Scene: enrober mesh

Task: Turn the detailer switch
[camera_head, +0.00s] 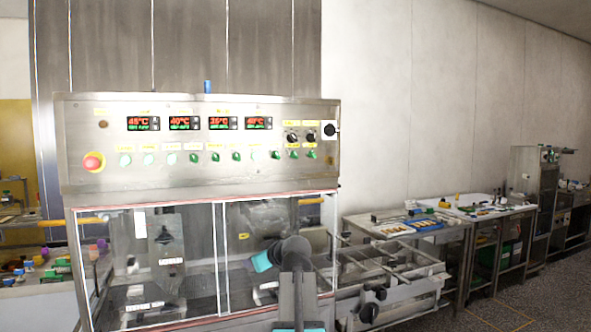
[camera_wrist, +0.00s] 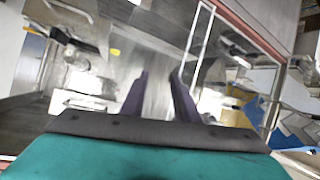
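The control panel (camera_head: 200,175) of the enrober is in the head view, facing me. It carries a row of small green switches (camera_head: 236,156), two black knobs (camera_head: 293,138) near its right end and a larger black rotary switch (camera_head: 330,130) at the right edge. The yellow labels are too small to read, so I cannot tell which is the detailer switch. My gripper shows in the wrist view (camera_wrist: 158,85) with two dark fingers apart and nothing between them. In the head view my arm is below the panel, in front of the glass; the fingertips are hidden there.
A red emergency button (camera_head: 93,162) is at the panel's left. Below the panel is the clear enclosure (camera_head: 150,260) with a red-edged frame. A conveyor (camera_head: 385,275) and a steel table (camera_head: 455,222) with trays stand right. Floor is free at lower right.

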